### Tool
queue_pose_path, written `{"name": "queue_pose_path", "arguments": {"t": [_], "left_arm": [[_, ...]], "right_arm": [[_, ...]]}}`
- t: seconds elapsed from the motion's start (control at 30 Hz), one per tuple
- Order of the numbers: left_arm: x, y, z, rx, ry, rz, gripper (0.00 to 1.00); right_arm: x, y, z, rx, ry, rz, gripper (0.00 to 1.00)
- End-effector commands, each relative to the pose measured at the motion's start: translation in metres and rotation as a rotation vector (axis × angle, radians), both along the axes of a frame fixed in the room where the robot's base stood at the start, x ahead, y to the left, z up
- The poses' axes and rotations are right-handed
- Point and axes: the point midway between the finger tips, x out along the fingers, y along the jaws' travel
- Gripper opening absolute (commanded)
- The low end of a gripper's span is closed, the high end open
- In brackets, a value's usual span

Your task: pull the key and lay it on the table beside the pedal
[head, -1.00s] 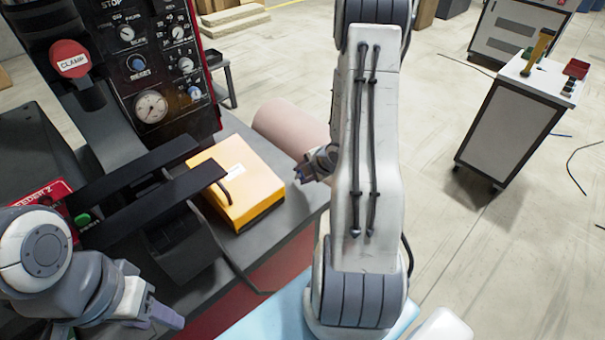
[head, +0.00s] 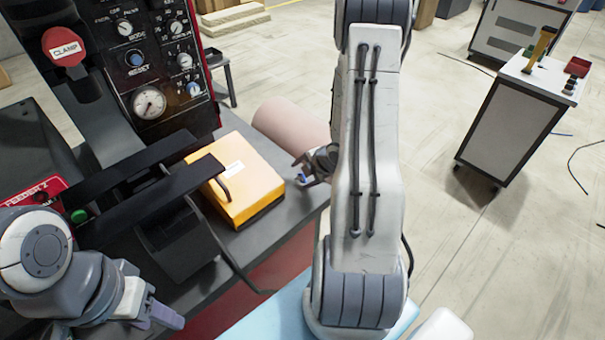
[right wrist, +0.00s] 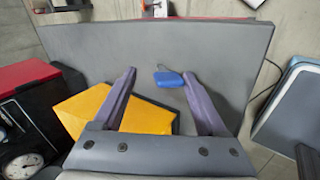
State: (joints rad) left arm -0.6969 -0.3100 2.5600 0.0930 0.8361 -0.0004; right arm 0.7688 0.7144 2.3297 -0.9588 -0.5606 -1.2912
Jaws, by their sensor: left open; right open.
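A small blue piece with a thin wire-like loop, which looks like the key or its tag (right wrist: 169,80), lies on the grey table in the right wrist view. My right gripper (right wrist: 158,73) is open, with the blue piece between its purple fingers, closer to the right one. I cannot tell whether they touch. In the head view my right gripper (head: 304,171) is at the table's right edge, beside the yellow box (head: 250,178), which may be the pedal. My left gripper (head: 160,316) is open and empty at lower left.
Two black bars (head: 140,210) reach over the box's left side. A pink cylinder (head: 290,124) lies beyond the edge.

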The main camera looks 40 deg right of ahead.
Motion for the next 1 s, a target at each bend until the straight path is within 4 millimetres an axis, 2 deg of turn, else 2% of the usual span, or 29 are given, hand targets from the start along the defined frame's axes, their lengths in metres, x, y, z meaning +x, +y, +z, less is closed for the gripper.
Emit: {"name": "queue_pose_path", "arguments": {"t": [0.17,0.4,0.53,0.7,1.0], "left_arm": [[0.000,0.000,0.003,0.000,0.000,0.000,0.50],[0.000,0.000,0.014,0.000,0.000,0.000,0.50],[0.000,0.000,0.019,0.000,0.000,0.000,0.50],[0.000,0.000,0.022,0.000,0.000,0.000,0.50],[0.000,0.000,0.022,0.000,0.000,0.000,0.50]], "right_arm": [[-0.011,-0.002,0.018,-0.003,-0.002,-0.002,0.76],[-0.039,-0.004,0.059,-0.003,-0.004,-0.003,0.76],[-0.051,-0.004,0.075,-0.003,-0.003,-0.002,0.76],[-0.059,-0.004,0.084,-0.001,-0.002,-0.001,0.76],[-0.060,-0.004,0.085,0.000,-0.001,0.000,0.76]]}}
